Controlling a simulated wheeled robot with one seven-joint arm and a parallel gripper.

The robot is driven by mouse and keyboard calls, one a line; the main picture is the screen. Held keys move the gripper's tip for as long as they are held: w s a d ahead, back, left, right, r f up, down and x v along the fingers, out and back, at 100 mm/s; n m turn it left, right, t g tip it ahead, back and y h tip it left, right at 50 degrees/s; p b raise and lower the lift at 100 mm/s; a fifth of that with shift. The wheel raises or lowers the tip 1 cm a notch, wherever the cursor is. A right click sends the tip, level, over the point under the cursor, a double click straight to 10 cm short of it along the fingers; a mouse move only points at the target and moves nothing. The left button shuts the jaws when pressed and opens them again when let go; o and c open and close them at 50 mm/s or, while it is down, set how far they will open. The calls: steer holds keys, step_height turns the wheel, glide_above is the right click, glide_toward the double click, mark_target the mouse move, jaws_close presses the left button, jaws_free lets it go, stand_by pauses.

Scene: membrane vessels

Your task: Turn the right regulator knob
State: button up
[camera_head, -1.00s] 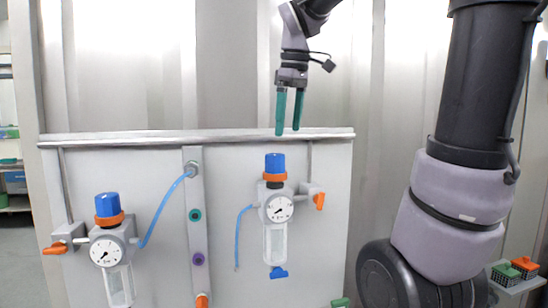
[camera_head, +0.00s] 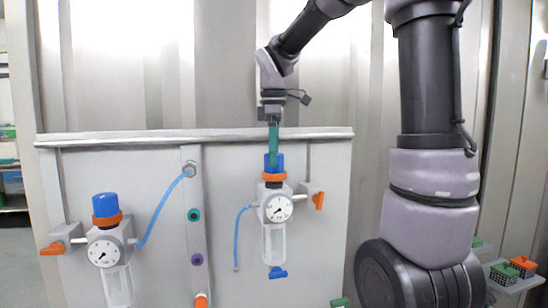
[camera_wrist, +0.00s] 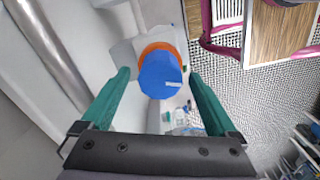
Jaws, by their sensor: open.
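The right regulator has a blue knob (camera_head: 268,163) on top, an orange ring below it, and a round gauge (camera_head: 278,208) on its front. It is mounted on the grey panel (camera_head: 100,170). My gripper (camera_head: 272,160) points down over the knob with its green fingers in line with each other, one hiding the other in the head view. In the wrist view the blue knob (camera_wrist: 160,76) lies between the spread fingertips of my gripper (camera_wrist: 159,72), with a gap on each side. The knob partly hides behind the fingers in the head view.
The left regulator (camera_head: 105,205) with its own blue knob stands at the left of the panel. An orange valve handle (camera_head: 318,200) sits right of the right regulator, and a blue hose (camera_head: 238,235) hangs on its left. The panel's top rail (camera_head: 150,138) runs behind my gripper.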

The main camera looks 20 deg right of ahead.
steer(key=shift+f, duration=0.55)
